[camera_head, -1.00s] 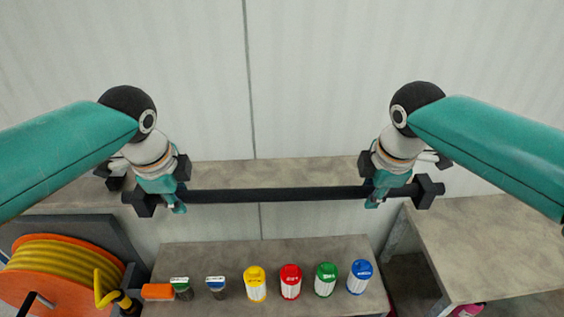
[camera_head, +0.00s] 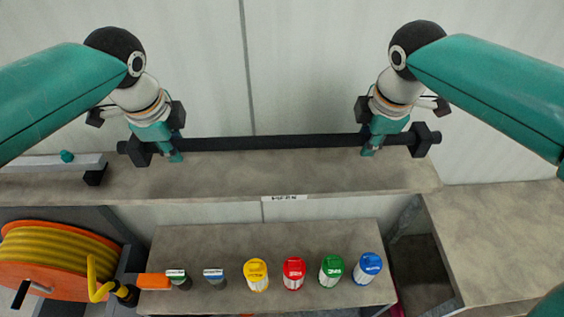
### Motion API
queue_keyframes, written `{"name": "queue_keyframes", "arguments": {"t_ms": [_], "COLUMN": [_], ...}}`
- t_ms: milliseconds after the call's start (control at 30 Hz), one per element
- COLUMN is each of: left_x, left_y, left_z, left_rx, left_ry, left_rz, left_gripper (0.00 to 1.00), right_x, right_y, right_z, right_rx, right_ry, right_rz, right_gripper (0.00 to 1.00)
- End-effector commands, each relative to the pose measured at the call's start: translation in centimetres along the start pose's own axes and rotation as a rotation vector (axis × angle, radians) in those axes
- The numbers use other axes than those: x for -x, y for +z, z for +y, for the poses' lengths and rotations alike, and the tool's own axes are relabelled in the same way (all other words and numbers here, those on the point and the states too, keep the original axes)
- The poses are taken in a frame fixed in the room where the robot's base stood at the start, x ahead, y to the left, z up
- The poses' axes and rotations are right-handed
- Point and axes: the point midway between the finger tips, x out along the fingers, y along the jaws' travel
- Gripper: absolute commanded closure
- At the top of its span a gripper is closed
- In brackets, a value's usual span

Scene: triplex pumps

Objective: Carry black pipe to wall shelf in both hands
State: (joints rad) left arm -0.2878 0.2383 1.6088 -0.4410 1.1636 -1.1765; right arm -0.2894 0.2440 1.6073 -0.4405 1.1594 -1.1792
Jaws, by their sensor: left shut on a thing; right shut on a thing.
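The black pipe (camera_head: 270,143) runs level across the camera_head view, with a dark block near each end. My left gripper (camera_head: 172,150) is shut on the pipe near its left end. My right gripper (camera_head: 371,146) is shut on it near its right end. The wall shelf (camera_head: 270,178) is a grey-brown slab along the wall with a small label on its front edge. The pipe appears over the back part of the shelf; I cannot tell whether it touches the surface.
A lower shelf (camera_head: 205,239) holds yellow (camera_head: 256,275), red (camera_head: 293,274), green (camera_head: 331,271) and blue (camera_head: 369,267) capped containers. A hose reel (camera_head: 55,258) stands lower left. A pale bar (camera_head: 50,160) lies on the wall shelf's left end. A counter (camera_head: 500,235) is at right.

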Motion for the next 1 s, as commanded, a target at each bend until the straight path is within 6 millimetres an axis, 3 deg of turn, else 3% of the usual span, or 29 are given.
{"name": "queue_keyframes", "arguments": {"t_ms": [467,1000], "left_x": [-0.4,-3.1], "left_y": [-0.4,-0.5], "left_z": [-0.1,0.7], "left_rx": [-0.003,-0.004], "left_ry": [-0.002,-0.002], "left_rz": [0.002,0.002], "left_gripper": [1.00,1.00], "right_x": [-0.3,-3.1], "right_y": [0.4,0.5], "right_z": [-0.1,-0.8], "right_rx": [-0.005,-0.006], "right_ry": [0.002,0.003], "right_rz": [0.000,-0.001], "right_gripper": [1.00,1.00]}}
